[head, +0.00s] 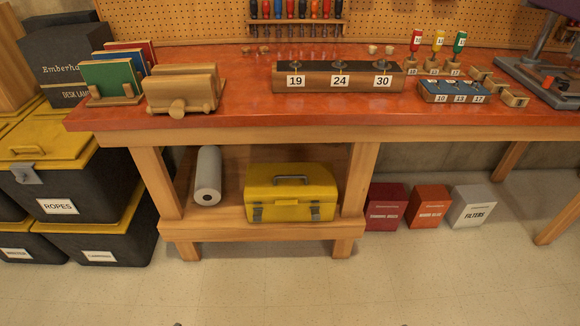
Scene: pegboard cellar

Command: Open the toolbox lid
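The yellow toolbox (291,192) sits on the lower wooden shelf of the workbench, near the right leg. Its lid is shut. A grey handle lies on top, and two grey latches show on its front face, one near each end. Whether the latches are fastened is too small to tell. Neither gripper can be made out; only tiny dark bits show at the bottom edge of the head view.
Storage bins (110,190) stand left, small boxes (430,206) right. The floor in front is clear.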

